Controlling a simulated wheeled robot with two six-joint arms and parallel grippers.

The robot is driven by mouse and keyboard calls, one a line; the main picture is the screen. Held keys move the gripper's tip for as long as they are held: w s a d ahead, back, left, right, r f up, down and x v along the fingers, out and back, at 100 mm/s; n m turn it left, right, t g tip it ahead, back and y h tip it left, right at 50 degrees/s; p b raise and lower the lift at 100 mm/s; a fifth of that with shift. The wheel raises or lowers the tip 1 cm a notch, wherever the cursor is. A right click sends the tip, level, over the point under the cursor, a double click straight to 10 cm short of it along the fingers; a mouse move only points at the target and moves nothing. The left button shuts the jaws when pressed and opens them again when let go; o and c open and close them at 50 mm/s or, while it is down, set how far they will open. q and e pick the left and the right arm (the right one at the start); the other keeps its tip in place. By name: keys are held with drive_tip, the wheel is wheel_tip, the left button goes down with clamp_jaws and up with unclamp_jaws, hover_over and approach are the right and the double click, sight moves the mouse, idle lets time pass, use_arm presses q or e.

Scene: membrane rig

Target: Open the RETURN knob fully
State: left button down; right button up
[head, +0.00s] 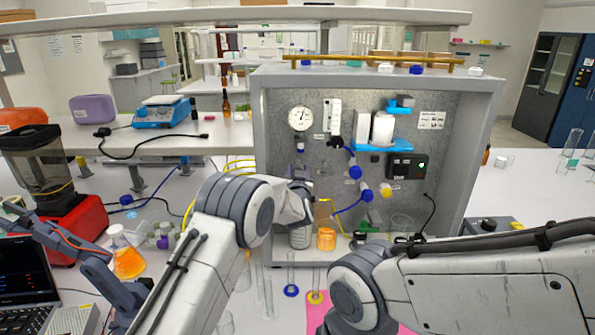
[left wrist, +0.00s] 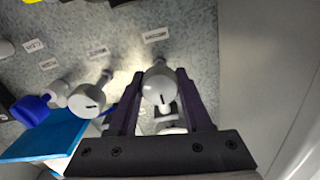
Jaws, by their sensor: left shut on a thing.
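My left gripper (head: 299,172) is at the left part of the grey panel (head: 275,112), below the round gauge, partly hidden by its own wrist. In the left wrist view its dark fingers (left wrist: 160,76) stand on both sides of a pale round knob (left wrist: 159,90) with a short dark mark on its face, and are shut on it. A second pale knob (left wrist: 87,101) with a similar dark mark sits to the left, apart from the fingers. The labels by the knobs are too small to read, so I cannot tell which is RETURN. My right gripper is out of view.
A pressure gauge (head: 301,118) and a blue bracket (head: 384,147) are mounted on the panel. Glass bottles, including one with orange liquid (head: 326,239), stand at its foot. A flask (head: 126,259) and a blender (head: 50,185) stand left. My right arm fills the lower right.

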use_arm(q)
drive_tip(key=shift+f+n+b, duration=0.1)
drive_tip(key=shift+n+b, duration=0.2)
drive_tip(key=shift+b, duration=0.35)
drive_tip(key=n+b, duration=0.9)
drive_tip(key=b, duration=0.4)
drive_tip(key=shift+a+f+n+b, duration=0.1)
drive_tip(key=shift+n+b, duration=0.25)
drive_tip(key=shift+n, duration=0.05)
drive_tip(key=n+b, duration=0.3)
drive_tip(key=n, duration=0.1)
drive_tip(key=shift+b, duration=0.35)
drive_tip(key=n+b, duration=0.3)
drive_tip(key=n, duration=0.2)
drive_tip(key=n+b, duration=0.2)
drive_tip(key=n, duration=0.3)
drive_tip(key=shift+n+b, duration=0.3)
drive_tip(key=n+b, duration=0.2)
drive_tip(key=n, duration=0.3)
drive_tip(key=shift+f, duration=0.1)
drive_tip(key=n+b, duration=0.2)
drive_tip(key=n, duration=0.3)
drive_tip(key=shift+n, duration=0.4)
